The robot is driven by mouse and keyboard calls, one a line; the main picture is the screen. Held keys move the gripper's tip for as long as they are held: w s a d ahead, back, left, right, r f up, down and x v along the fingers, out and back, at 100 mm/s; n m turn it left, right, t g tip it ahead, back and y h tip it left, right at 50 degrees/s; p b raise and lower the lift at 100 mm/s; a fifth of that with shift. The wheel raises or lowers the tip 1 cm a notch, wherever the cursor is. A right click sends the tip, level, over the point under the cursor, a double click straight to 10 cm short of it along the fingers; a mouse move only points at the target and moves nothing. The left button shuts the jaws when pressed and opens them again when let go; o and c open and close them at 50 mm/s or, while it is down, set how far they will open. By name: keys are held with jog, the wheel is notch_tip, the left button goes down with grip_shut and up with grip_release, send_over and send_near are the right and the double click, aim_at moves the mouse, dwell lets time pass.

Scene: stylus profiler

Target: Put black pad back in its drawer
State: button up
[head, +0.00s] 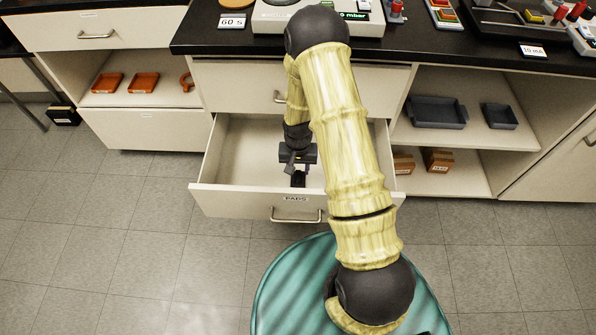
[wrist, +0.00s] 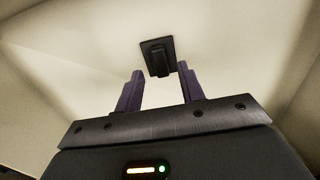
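The drawer labelled PADS (head: 235,203) is pulled open below the black bench top. The black pad (wrist: 157,57), a dark square with a raised grip on it, lies on the pale drawer floor. In the head view a dark shape just below my gripper appears to be the pad (head: 298,181). My gripper (wrist: 161,73) points down into the drawer. Its two purple fingers are spread apart, with nothing held between them. The pad shows just beyond the fingertips and apart from them. In the head view my arm covers the drawer's right part and much of my gripper (head: 298,166).
A closed drawer (head: 235,85) sits above the open one. The shelf at right holds grey trays (head: 437,112) and brown boxes (head: 438,160). Orange trays (head: 143,83) stand on the left shelf. The bench top (head: 470,50) carries instruments.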

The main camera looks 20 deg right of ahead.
notch_tip(320, 180, up, 8)
jog(key=p, duration=0.1)
jog(key=shift+r, duration=0.2)
dwell(0.4)
notch_tip(320, 180, up, 12)
jog(key=f+n+t, duration=0.1)
jog(key=n, duration=0.1)
send_over(298, 176)
jog(key=s, duration=0.5)
jog(key=s+r+n+t, duration=0.1)
jog(key=s+r, duration=0.8)
jog(key=shift+s+n+t, duration=0.2)
jog(key=shift+n+t, duration=0.1)
jog(key=shift+d, duration=0.1)
